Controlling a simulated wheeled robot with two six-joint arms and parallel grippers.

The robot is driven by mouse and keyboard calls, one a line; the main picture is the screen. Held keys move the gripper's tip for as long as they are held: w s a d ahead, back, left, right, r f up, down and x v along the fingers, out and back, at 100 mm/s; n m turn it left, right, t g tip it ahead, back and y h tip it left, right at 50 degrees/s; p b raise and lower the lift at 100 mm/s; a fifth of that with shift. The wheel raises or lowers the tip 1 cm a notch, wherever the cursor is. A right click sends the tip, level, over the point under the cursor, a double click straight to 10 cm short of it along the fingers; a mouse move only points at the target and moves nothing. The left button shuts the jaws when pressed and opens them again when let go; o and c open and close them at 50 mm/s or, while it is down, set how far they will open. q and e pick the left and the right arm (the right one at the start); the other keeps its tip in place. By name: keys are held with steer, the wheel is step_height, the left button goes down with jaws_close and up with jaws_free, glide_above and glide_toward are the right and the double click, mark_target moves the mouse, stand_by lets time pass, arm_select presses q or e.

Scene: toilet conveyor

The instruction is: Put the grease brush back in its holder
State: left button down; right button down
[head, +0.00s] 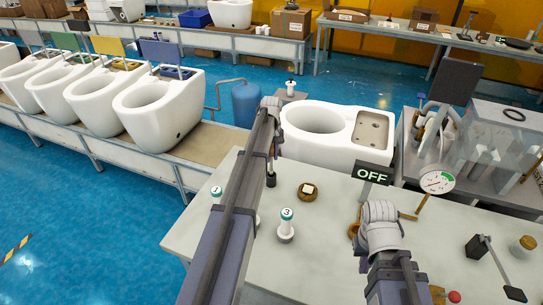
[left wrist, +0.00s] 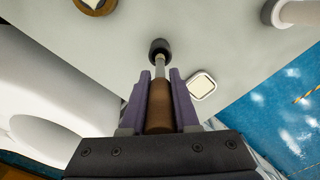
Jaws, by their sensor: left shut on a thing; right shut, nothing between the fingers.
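The grease brush is in my left gripper (left wrist: 160,100). The purple fingers are shut on its brown handle (left wrist: 159,108), and its dark round tip (left wrist: 160,48) points away from the gripper. In the head view the dark tip (head: 271,181) shows beside my left arm, over the far side of the pale worktable; I cannot tell its exact height. A small square piece with a pale rim (left wrist: 202,86) lies beside the brush; I cannot tell whether it is the holder. My right gripper (head: 378,213) is over the table, its fingers mostly hidden by its wrist.
A round brown tin (head: 308,191) sits right of the brush. Numbered white posts stand at left (head: 216,197) and nearer (head: 286,227). A toilet bowl (head: 315,150) stands behind the table. An OFF sign (head: 374,173) and a gauge (head: 437,182) stand at right.

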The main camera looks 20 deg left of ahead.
mark_target(271, 170)
arm_select(q)
steer(key=shift+f+b, duration=3)
steer(key=shift+f, duration=0.2)
steer(key=c, duration=0.6)
jaws_free()
steer(key=shift+r, duration=0.1)
step_height(271, 170, up, 8)
steer(key=p, duration=0.8)
